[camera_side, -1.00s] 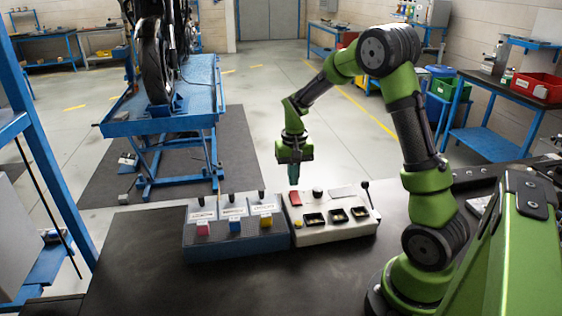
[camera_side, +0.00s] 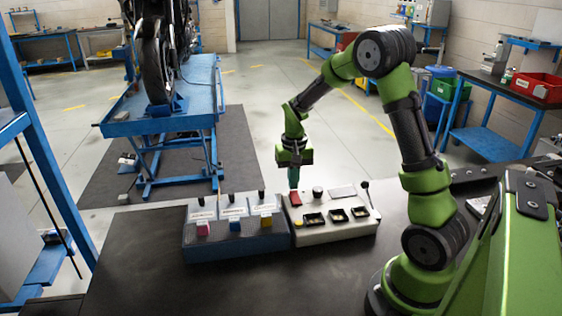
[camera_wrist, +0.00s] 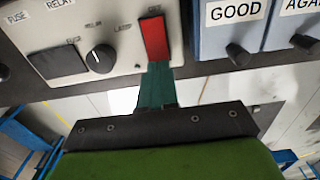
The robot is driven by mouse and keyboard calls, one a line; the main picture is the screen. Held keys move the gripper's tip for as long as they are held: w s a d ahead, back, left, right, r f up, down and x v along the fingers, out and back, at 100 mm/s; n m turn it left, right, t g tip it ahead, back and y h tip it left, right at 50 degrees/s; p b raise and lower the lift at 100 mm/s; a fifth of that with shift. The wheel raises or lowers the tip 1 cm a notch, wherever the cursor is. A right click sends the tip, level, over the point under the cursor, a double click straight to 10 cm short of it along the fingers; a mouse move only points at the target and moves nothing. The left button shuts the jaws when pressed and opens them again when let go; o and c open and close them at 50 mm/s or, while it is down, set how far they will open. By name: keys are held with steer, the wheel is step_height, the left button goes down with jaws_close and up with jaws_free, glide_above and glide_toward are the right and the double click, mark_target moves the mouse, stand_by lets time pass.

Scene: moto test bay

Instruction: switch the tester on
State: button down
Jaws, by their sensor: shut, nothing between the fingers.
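The tester is a pale box (camera_side: 338,234) on the dark bench, with a red rocker switch (camera_side: 296,198) at its back left corner. In the wrist view the red switch (camera_wrist: 154,38) is a long red block beside a black dial (camera_wrist: 100,59). My gripper (camera_side: 294,186) is shut and empty, pointing down at the switch. In the wrist view its green fingertips (camera_wrist: 159,68) overlap the near end of the switch. I cannot tell whether they touch it or which way the rocker is tipped.
A blue-grey box with three labelled bins (camera_side: 235,226) stands against the tester's left side; one label reads GOOD (camera_wrist: 236,12). The tester also has dark sockets (camera_side: 337,215) and a thin lever (camera_side: 366,190). Bare bench (camera_side: 200,285) lies in front.

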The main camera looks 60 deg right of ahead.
steer(key=shift+f, duration=0.6)
stand_by(0.5)
step_height(320, 180, up, 7)
stand_by(0.7)
steer(key=shift+s+a+f, duration=0.3)
steer(key=shift+a, duration=0.1)
steer(key=s+a+r+n+t+y, duration=0.1)
steer(key=s+a+r+n+t, duration=0.1)
steer(key=s+a+r, duration=0.4)
steer(key=s+a+r+n+t+y, duration=0.1)
steer(key=s+a+r+n+t, duration=0.2)
steer(key=a, duration=0.9)
steer(key=s+r+t, duration=0.2)
steer(key=s+r, duration=0.1)
steer(key=s, duration=0.1)
steer(key=shift+a+r, duration=0.25)
steer(key=shift+a, duration=0.15)
